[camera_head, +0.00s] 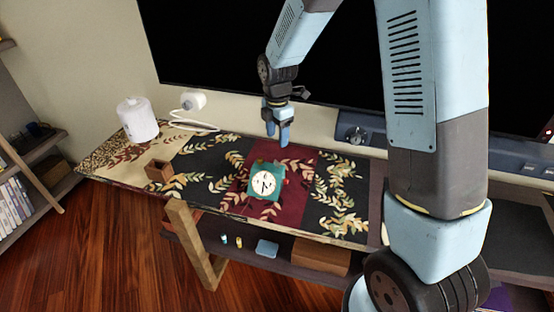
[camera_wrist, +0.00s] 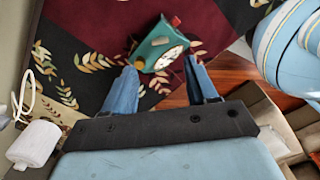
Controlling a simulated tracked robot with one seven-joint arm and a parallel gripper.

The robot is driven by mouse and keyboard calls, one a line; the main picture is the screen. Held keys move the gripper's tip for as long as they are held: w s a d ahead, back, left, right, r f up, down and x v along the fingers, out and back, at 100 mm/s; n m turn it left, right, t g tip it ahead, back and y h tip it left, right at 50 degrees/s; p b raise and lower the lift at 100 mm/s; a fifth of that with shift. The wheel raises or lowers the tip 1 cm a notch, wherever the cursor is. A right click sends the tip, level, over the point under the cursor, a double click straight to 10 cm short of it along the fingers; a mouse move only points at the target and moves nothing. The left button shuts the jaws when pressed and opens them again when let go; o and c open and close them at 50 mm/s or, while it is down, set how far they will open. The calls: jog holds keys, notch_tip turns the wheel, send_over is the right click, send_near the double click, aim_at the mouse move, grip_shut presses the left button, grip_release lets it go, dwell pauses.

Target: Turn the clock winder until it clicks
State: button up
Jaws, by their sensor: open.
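A teal clock (camera_head: 265,181) with a white dial stands on the patterned cloth of the shelf. In the wrist view the clock (camera_wrist: 158,45) lies ahead of the fingers, with a red knob (camera_wrist: 176,21) on one side, likely its winder. A yellowish part (camera_wrist: 139,64) shows at the clock's opposite side. My gripper (camera_head: 278,140) points down above the cloth, behind the clock in the head view. In the wrist view my gripper (camera_wrist: 163,88) has its two blue fingers wide apart with nothing between their tips. It does not touch the clock.
A white cylinder (camera_head: 138,118) and a small brown box (camera_head: 159,172) stand on the left of the cloth. A white plug with a cable (camera_head: 194,101) is on the wall. A black screen (camera_head: 240,50) rises behind. The cloth right of the clock is clear.

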aim_at(277, 164)
notch_tip(277, 164, down, 10)
jog(key=shift+f, duration=0.25)
jog(key=shift+c, duration=0.2)
jog(key=c, duration=1)
jog(key=shift+m, duration=0.4)
